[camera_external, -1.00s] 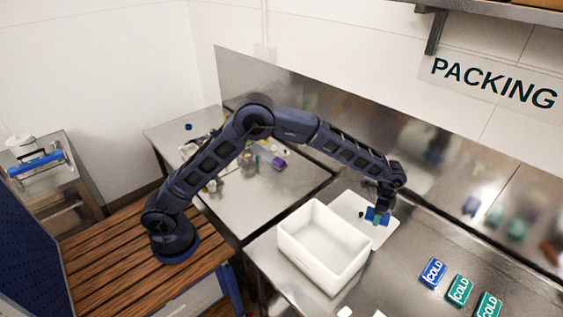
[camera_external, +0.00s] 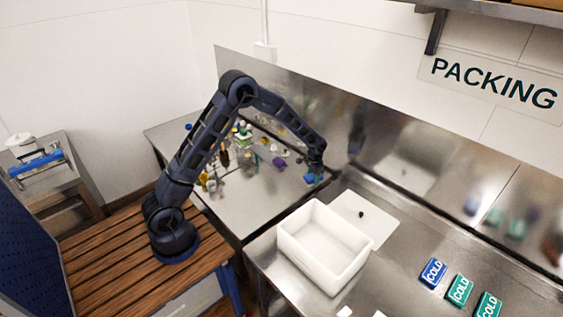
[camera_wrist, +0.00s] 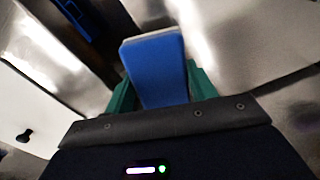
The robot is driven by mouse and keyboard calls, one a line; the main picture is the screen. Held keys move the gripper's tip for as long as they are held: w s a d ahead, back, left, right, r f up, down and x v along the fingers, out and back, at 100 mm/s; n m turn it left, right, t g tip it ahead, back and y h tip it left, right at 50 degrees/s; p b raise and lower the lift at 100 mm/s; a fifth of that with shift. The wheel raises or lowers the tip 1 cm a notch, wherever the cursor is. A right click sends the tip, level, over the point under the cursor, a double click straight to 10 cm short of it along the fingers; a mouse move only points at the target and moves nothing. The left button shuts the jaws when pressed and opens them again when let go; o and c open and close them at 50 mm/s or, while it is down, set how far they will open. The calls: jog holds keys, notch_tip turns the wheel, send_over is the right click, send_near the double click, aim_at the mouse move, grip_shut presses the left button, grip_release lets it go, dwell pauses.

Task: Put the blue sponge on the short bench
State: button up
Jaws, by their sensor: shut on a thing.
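My gripper (camera_external: 315,171) is over the right end of the short steel bench (camera_external: 258,208). It is shut on the blue sponge (camera_external: 309,180). In the wrist view the sponge (camera_wrist: 157,72) stands between the green fingers of my gripper (camera_wrist: 160,90), with its far end showing a pale edge. The sponge appears to be held above the bench top; the exact gap cannot be told.
Several bottles and small items (camera_external: 240,150) crowd the back and middle of the short bench; its front is clear. A white bin (camera_external: 318,262) and white board (camera_external: 378,228) are on the right bench. Blue and green COLD packs (camera_external: 433,271) lie further right.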

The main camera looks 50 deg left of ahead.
jog(key=s+a+f+n, duration=0.1)
jog(key=a, duration=0.3)
jog(key=s+a+f+n, duration=0.1)
jog(key=a, duration=0.4)
jog(key=s+a+f+n, duration=0.1)
jog(key=a, duration=0.4)
jog(key=shift+s+f+n, duration=0.2)
jog(key=shift+f+n, duration=0.1)
notch_tip(320, 180, up, 29)
jog(key=d+m, duration=1)
jog(key=d, duration=2.8)
jog(key=s+d+m, duration=0.3)
jog(key=s+d, duration=0.4)
jog(key=d, duration=0.5)
jog(key=s+d+m, duration=0.3)
jog(key=s+d, duration=0.4)
jog(key=d, duration=0.4)
jog(key=s+d+m, duration=0.3)
jog(key=s+d, duration=0.4)
jog(key=d, duration=0.5)
notch_tip(320, 180, down, 5)
jog(key=shift+s+f, duration=0.1)
